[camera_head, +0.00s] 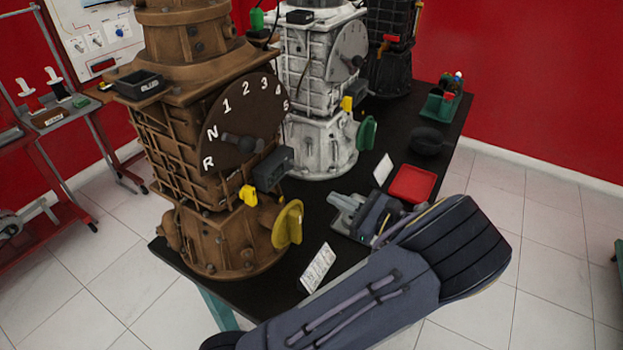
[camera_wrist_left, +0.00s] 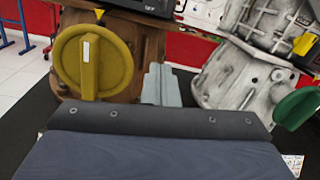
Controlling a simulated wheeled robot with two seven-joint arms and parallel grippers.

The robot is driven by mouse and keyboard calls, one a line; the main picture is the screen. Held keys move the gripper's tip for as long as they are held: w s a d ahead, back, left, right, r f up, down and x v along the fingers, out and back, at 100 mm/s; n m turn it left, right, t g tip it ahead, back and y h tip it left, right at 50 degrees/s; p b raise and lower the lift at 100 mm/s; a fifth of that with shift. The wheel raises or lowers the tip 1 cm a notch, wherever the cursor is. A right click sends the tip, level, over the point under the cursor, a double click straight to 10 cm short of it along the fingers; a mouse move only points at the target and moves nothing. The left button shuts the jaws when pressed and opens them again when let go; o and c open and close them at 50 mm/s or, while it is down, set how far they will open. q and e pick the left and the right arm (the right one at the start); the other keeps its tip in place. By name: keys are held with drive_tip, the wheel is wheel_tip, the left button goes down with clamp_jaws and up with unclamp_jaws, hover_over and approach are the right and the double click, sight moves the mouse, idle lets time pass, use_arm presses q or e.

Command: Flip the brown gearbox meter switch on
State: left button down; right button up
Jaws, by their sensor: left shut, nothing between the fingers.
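The brown gearbox (camera_head: 170,125) stands upright on the dark table, with a dial marked R, N and numbers. A black box (camera_head: 272,168) sits below its dial, with a small yellow piece (camera_head: 248,195) beside it. A round yellow knob (camera_head: 288,224) is low on the gearbox. In the left wrist view the knob (camera_wrist_left: 68,62) is large at left, its grip bar upright with a white mark. The black box's lower part (camera_wrist_left: 140,5) shows at the top; its white marking is unclear. My left gripper (camera_head: 343,204) is shut and empty, right of the knob and apart from it.
A white gearbox (camera_head: 318,140) with a green knob (camera_head: 367,132) stands behind. A red tray (camera_head: 412,184), a round black object (camera_head: 426,141) and a printed card (camera_head: 317,268) are on the table (camera_head: 290,262). A rack with tools stands at left.

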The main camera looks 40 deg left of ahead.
sight(296, 166)
use_arm(q)
drive_tip(key=s+a+r+p, duration=0.1)
drive_tip(key=a+r+p, duration=0.2)
drive_tip(key=a, duration=0.5)
drive_tip(key=shift+a+r, duration=0.3)
drive_tip(key=shift+r, duration=0.1)
